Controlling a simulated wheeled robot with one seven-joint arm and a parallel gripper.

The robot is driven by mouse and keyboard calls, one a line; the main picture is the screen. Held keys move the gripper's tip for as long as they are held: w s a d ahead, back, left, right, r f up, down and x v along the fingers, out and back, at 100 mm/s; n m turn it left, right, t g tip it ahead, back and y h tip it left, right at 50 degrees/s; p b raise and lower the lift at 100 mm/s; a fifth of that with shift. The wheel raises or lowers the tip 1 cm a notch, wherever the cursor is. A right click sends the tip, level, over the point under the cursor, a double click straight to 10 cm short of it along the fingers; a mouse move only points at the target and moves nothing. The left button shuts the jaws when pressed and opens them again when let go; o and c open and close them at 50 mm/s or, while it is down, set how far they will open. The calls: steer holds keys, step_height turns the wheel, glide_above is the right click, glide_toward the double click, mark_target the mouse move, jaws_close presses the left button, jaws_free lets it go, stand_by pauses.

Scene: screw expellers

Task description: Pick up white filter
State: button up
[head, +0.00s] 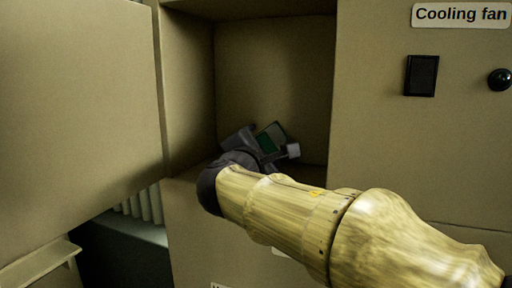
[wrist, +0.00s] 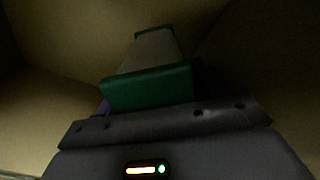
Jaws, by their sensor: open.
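The filter has a pale grey-white middle (wrist: 152,52) and green ends. In the wrist view it stretches away from just in front of my gripper's dark body, with its near green end closest. Contact between jaws and filter cannot be made out.
The recess walls (head: 187,85) stand close on the left and right, with a back wall (head: 272,70) behind. A large panel (head: 75,110) is at the left. A "Cooling fan" label (head: 461,14), a black switch (head: 421,75) and a round knob (head: 500,79) are on the right panel.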

steer(key=shift+c, duration=0.4)
steer(key=shift+s, duration=0.1)
steer(key=c, duration=1.1)
step_height(320, 180, up, 10)
steer(key=shift+b, duration=0.35)
